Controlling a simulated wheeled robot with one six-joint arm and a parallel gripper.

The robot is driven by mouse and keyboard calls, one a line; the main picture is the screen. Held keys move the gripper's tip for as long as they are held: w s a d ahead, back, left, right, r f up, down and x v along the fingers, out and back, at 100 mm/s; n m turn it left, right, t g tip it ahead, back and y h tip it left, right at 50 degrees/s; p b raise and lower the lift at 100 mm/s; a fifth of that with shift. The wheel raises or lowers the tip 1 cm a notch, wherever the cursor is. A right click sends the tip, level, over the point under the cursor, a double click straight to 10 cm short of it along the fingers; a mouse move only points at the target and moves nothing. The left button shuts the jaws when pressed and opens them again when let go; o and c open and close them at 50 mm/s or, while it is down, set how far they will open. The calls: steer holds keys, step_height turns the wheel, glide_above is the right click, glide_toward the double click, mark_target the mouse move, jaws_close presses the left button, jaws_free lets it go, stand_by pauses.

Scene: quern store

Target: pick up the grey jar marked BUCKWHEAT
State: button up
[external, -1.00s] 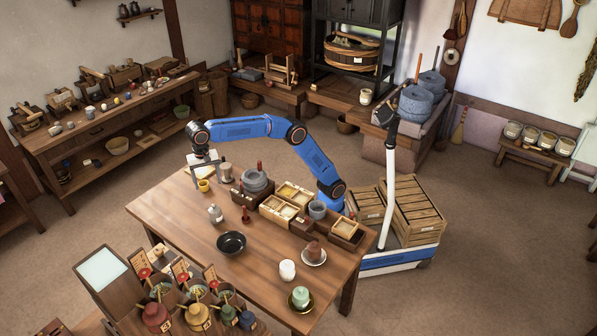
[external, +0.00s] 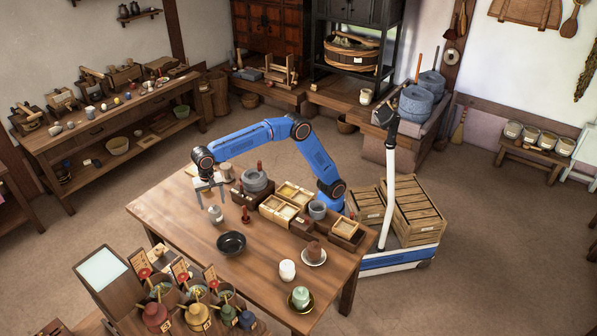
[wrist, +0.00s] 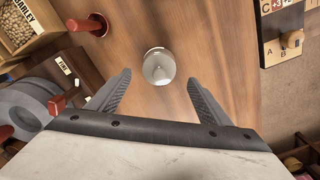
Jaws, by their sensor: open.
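A small pale grey jar with a knobbed lid (external: 215,214) stands upright on the wooden table (external: 180,215), left of its middle. No marking on it is legible, so I cannot confirm BUCKWHEAT. My gripper (external: 210,199) points down just above and behind the jar. In the wrist view the jar (wrist: 158,67) appears between and slightly beyond the two open fingertips, with a gap on both sides. Nothing is held.
A stone quern (external: 256,180) on a dark base and a red-handled stamp (external: 245,215) stand right of the jar. A black bowl (external: 231,244) is nearer the camera. In the wrist view, a box labelled BARLEY (wrist: 32,25) is at upper left. Bare table lies left of the jar.

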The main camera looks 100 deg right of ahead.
mark_target(216, 216)
steer(key=shift+s+a+f, duration=0.1)
steer(key=shift+a+f, duration=0.05)
steer(key=shift+f, duration=1.15)
steer(key=shift+s+a+f, duration=0.1)
steer(key=shift+f, duration=1.2)
steer(key=c, duration=1.8)
steer(key=shift+c, duration=0.2)
steer(key=shift+r, duration=0.1)
